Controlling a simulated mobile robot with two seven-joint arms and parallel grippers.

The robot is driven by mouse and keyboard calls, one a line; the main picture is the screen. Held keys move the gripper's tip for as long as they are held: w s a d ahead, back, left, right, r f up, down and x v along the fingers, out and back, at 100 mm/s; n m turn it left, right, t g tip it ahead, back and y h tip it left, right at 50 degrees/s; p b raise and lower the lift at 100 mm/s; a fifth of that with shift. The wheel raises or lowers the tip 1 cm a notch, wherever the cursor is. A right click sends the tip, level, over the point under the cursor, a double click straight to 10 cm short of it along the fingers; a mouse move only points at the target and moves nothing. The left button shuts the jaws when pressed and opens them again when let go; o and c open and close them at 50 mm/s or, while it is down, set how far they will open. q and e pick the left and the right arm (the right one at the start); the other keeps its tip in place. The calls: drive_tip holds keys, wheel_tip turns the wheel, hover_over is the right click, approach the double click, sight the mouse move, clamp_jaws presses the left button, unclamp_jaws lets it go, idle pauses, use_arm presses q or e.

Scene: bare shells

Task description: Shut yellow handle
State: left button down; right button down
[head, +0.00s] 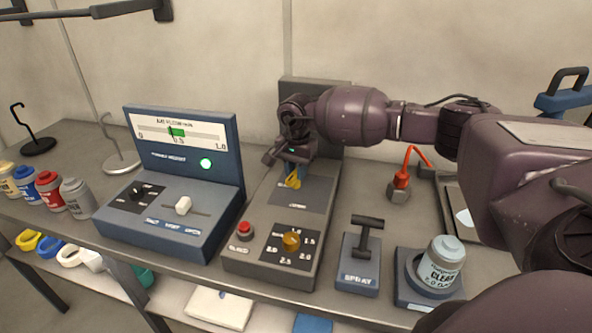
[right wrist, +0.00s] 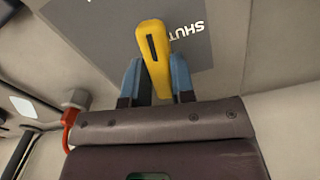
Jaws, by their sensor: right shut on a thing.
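The yellow handle (head: 293,181) is mounted on the grey panel (head: 303,196) of the middle device in the head view. In the right wrist view the yellow handle (right wrist: 153,60) stands out from a dark grey plate (right wrist: 200,32) with the lettering "SHUT". My right gripper (head: 290,172) reaches down from above; its blue fingers (right wrist: 155,75) are on both sides of the handle and shut on it. The gripper and wrist hide the upper part of the handle in the head view. My left gripper is not in view.
Left of it stands a blue gauge console (head: 150,215) with a slider. The middle device has a red button (head: 245,228) and a yellow knob (head: 291,240). To the right are a spray lever (head: 366,235), a labelled jar (head: 440,262) and an orange hose piece (head: 401,180).

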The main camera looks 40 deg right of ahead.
drive_tip(key=m, duration=0.3)
drive_tip(key=shift+m, duration=0.3)
drive_tip(key=m, duration=0.3)
drive_tip(key=shift+r+m, duration=0.1)
drive_tip(key=shift+m, duration=0.2)
drive_tip(key=m+p, duration=0.1)
drive_tip(key=m, duration=0.2)
drive_tip(key=shift+m, duration=0.4)
drive_tip(key=m, duration=0.3)
drive_tip(key=shift+p, duration=0.3)
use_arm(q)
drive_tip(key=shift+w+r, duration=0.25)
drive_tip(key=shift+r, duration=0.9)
use_arm(e)
drive_tip(key=shift+m, duration=0.7)
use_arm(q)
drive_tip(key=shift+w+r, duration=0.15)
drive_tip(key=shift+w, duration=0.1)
use_arm(e)
drive_tip(key=c, duration=1)
unclamp_jaws()
drive_tip(key=shift+o, duration=0.2)
